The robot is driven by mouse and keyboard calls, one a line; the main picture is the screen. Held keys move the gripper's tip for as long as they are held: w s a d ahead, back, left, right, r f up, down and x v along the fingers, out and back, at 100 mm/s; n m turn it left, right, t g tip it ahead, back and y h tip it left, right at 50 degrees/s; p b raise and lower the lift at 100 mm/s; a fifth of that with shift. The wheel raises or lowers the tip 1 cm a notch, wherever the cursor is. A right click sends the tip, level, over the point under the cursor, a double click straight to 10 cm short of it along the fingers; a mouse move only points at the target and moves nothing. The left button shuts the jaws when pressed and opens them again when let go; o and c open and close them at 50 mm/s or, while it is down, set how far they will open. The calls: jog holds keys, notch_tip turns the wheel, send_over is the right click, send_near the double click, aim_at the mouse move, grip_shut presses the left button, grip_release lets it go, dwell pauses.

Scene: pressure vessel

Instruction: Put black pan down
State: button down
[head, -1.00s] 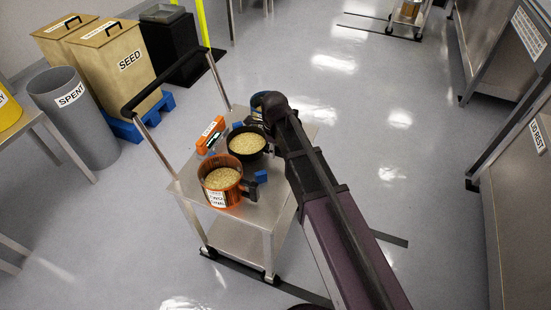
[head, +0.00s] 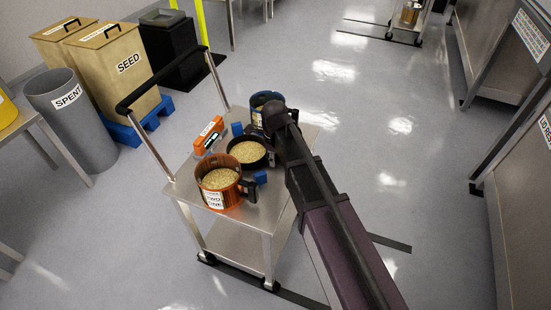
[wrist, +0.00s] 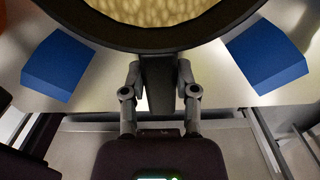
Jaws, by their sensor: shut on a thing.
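The black pan (head: 233,145), filled with pale grain, is at the middle of the steel cart's top (head: 270,200), between an orange pot and a blue pot. In the wrist view the pan's dark rim (wrist: 150,46) fills the top of the picture. My gripper (wrist: 160,80) is shut on the pan's handle (wrist: 159,90), with one finger on each side. Two blue blocks (wrist: 60,66) (wrist: 265,55) flank the pan. Whether the pan's base touches the cart top cannot be told.
The orange pot (head: 228,195) of grain stands close in front of the pan, and the blue pot (head: 259,99) close behind. An orange device (head: 208,135) lies at the cart's left edge. The cart's black push bar (head: 160,82) rises at the left.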

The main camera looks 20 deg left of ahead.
jog(key=shift+c, duration=1.9)
grip_release()
jog(key=shift+f, duration=0.15)
jog(key=r+p, duration=0.6)
jog(key=shift+d, duration=0.2)
notch_tip(320, 180, up, 8)
jog(key=p, duration=0.7)
jog(key=shift+p, duration=0.35)
jog(key=shift+d+f, duration=0.1)
jog(key=shift+d, duration=0.05)
